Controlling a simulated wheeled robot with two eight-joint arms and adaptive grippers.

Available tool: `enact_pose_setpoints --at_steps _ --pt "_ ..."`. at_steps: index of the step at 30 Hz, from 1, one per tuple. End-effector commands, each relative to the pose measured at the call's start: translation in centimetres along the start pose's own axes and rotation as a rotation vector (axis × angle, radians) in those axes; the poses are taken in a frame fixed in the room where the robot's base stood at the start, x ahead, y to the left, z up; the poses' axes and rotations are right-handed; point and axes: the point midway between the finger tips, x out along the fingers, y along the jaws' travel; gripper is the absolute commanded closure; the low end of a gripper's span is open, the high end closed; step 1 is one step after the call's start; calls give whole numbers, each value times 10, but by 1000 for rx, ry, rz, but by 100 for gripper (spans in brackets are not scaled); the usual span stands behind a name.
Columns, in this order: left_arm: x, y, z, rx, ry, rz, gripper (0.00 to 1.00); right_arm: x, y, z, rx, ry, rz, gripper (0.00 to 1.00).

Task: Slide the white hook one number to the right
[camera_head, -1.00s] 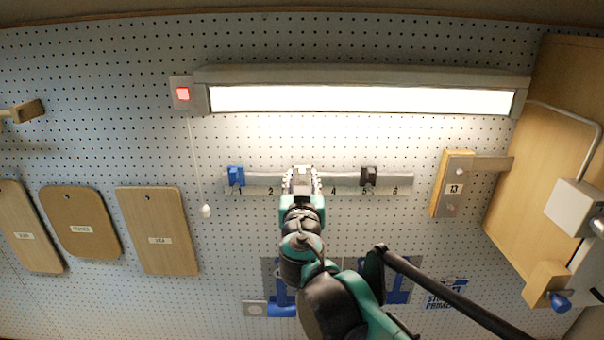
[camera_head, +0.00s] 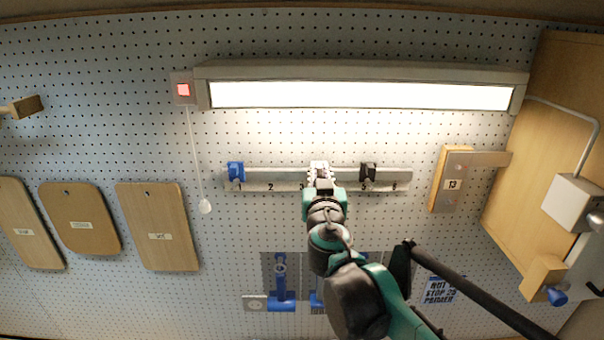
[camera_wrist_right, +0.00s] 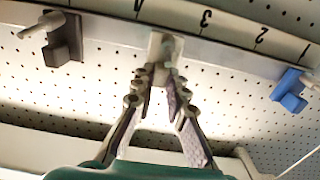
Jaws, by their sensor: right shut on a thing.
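The white hook (camera_wrist_right: 165,45) sits on the metal rail (camera_head: 275,177), between the numbers 3 and 4 in the right wrist view, which shows the rail upside down. My right gripper (camera_wrist_right: 160,80) is shut on this hook. In the head view my right gripper (camera_head: 319,172) covers the hook and the number 4, and the 3 shows just left of it. A blue hook (camera_head: 236,172) hangs at 1 and a black hook (camera_head: 368,172) at 5. Both also show in the wrist view, blue (camera_wrist_right: 289,92) and black (camera_wrist_right: 62,40). My left gripper is out of view.
A lit lamp (camera_head: 360,95) runs above the rail, with a pull cord (camera_head: 205,206) at the left. Blue tools (camera_head: 281,285) hang below. The rail between gripper and black hook looks clear.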

Motion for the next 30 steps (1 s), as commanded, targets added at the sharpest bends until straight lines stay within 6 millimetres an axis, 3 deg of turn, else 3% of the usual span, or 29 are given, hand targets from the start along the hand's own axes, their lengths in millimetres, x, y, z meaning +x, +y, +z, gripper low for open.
enact_pose_setpoints --at_steps 1,6,16,17,18,19,30 --pt "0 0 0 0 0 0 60 0 16 0 -2 0 9 100" --pt "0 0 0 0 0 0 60 0 38 0 -2 0 6 100" --pt "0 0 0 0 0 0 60 0 41 -1 -2 0 5 100" --pt "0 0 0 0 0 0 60 0 41 -1 -2 0 5 79" --pt "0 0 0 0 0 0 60 0 41 -1 -2 0 5 68" --pt "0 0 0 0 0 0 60 0 41 -1 -2 0 5 66" --pt "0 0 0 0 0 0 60 -5 40 -1 -1 0 2 66"
